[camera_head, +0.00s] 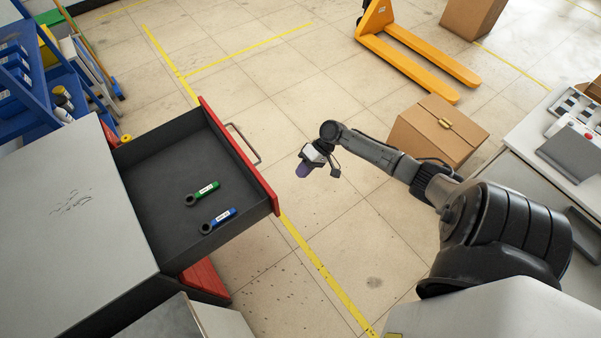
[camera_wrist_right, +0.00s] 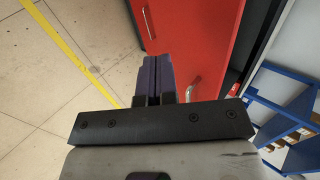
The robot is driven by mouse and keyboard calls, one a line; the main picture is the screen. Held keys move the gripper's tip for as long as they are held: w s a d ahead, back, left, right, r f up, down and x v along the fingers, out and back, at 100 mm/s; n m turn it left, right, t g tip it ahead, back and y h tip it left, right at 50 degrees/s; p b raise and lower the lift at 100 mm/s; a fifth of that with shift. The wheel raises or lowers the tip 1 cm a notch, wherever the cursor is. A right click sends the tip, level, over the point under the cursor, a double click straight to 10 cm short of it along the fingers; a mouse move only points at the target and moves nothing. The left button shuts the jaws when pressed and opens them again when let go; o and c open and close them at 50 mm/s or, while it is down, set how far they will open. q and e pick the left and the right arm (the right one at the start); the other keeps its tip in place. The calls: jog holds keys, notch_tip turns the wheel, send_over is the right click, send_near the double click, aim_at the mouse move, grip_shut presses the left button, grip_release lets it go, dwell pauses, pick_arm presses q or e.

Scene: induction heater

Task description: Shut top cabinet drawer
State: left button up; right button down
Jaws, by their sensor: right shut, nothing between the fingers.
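The top cabinet drawer (camera_head: 166,170) is pulled far out of the grey-topped cabinet (camera_head: 62,205) at the left of the head view. Its red front (camera_head: 236,150) has a metal bar handle (camera_head: 244,144). Two tools lie inside, one green (camera_head: 203,193) and one blue (camera_head: 219,220). My right gripper (camera_head: 303,170) is shut and empty, to the right of the drawer front and apart from it in the head view. In the right wrist view its purple fingers (camera_wrist_right: 154,80) are together, with red drawer fronts (camera_wrist_right: 195,40) beyond them. My left gripper is not in view.
A cardboard box (camera_head: 437,130) stands on the floor behind my right arm. A yellow pallet jack (camera_head: 415,55) is at the back. A blue shelf (camera_head: 35,85) stands at the far left, and a workbench (camera_head: 560,150) at the right. The floor before the drawer is clear.

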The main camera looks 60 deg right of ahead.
jog(key=w+a+f, duration=0.3)
jog(key=a+f, duration=0.2)
jog(key=a, duration=0.3)
jog(key=shift+w+a+p, duration=0.35)
jog(key=shift+w+a, duration=0.05)
jog(key=shift+a, duration=0.1)
